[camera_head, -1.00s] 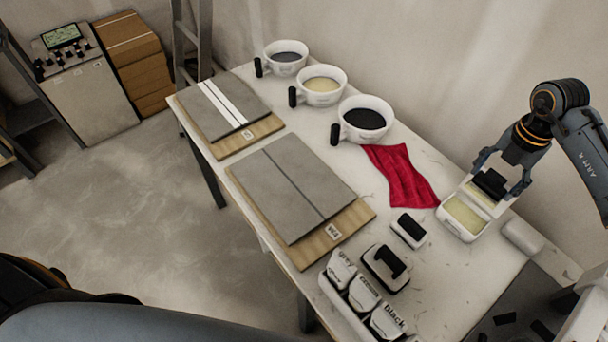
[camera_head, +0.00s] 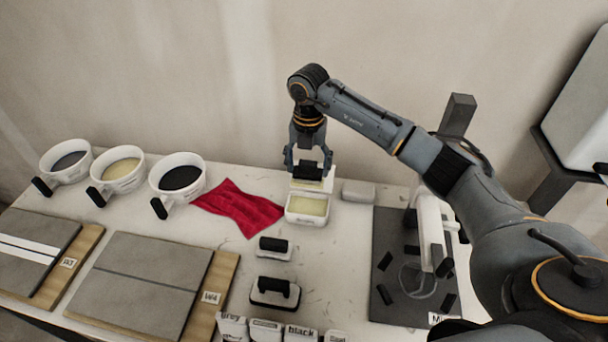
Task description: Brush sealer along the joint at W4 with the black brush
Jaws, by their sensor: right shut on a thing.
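The W4 board (camera_head: 228,273) lies at the lower left with grey tiles (camera_head: 136,258) and one thin dark joint (camera_head: 150,280) across them; its W4 label (camera_head: 211,298) is at the right edge. My right gripper (camera_head: 308,164) is shut on a black-handled block (camera_head: 307,172) with a pale lower part. It is at the back edge of a white tray (camera_head: 307,208) with pale yellow contents; I cannot tell if they touch. Labelled holders, one reading black (camera_head: 300,332), are cut off at the bottom edge. I cannot identify a black brush. My left gripper is out of view.
Three white cups (camera_head: 122,173) stand at the back left. A red cloth (camera_head: 238,207) lies left of the tray. Two black-topped blocks (camera_head: 273,248) (camera_head: 274,291) sit in front. A dark mat (camera_head: 388,292) is at the right. W3's board (camera_head: 75,265) is far left.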

